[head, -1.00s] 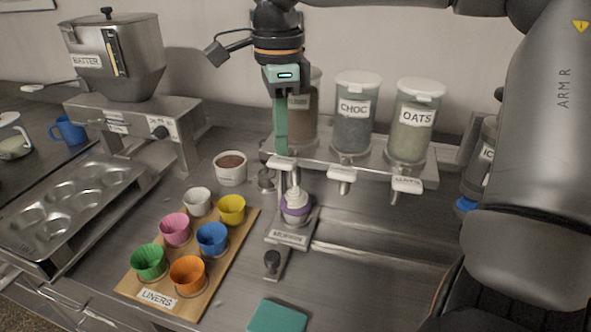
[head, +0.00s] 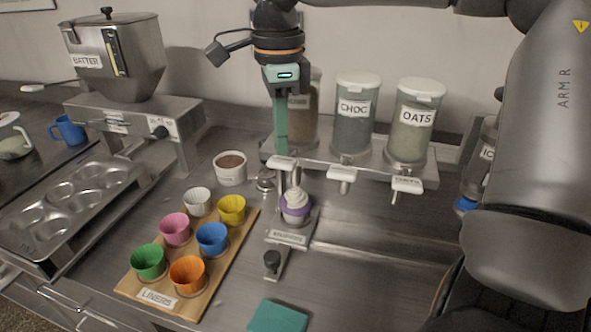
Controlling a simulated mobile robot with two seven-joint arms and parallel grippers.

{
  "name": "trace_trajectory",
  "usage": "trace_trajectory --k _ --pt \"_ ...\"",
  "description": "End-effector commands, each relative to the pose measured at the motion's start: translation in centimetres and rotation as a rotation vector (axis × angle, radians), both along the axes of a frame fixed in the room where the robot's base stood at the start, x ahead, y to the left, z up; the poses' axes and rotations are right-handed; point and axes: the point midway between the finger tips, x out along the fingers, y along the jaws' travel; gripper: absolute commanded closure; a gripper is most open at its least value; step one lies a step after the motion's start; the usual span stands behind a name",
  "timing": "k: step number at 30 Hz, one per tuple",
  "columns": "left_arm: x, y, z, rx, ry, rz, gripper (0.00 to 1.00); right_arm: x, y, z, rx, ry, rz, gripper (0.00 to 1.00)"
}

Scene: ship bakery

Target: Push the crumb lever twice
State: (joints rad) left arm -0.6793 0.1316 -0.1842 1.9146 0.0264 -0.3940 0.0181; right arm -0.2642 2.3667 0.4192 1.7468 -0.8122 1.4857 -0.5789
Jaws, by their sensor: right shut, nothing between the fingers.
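The crumb dispenser (head: 303,120) is the leftmost of three clear canisters on the rail, and my right gripper partly covers it. Its pale lever (head: 284,162) sticks out at the front, below the canister. My right gripper (head: 281,152) points straight down, shut and empty, with its fingertips right at the top of this lever. I cannot tell whether they touch it. A cupcake with white frosting in a purple liner (head: 296,209) stands just below and to the right of the lever, on a small labelled stand (head: 290,237). My left gripper is not in view.
The CHOC (head: 354,132) and OATS (head: 411,135) canisters stand to the right with their own levers. A liners board (head: 219,258) with several coloured cups, a brown-filled bowl (head: 230,168) and a teal pad (head: 277,316) lie nearby. The counter right of the stand is clear.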

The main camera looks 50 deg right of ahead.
Motion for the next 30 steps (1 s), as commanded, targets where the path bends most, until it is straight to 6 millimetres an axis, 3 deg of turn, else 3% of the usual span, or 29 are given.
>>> trace_trajectory --k 14,30 --pt "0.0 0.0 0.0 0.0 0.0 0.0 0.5 0.0 0.0 0.0 0.0 0.0 0.0 1.0" --pt "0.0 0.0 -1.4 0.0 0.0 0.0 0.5 0.0 0.0 -2.1 0.0 0.0 0.0 1.0"
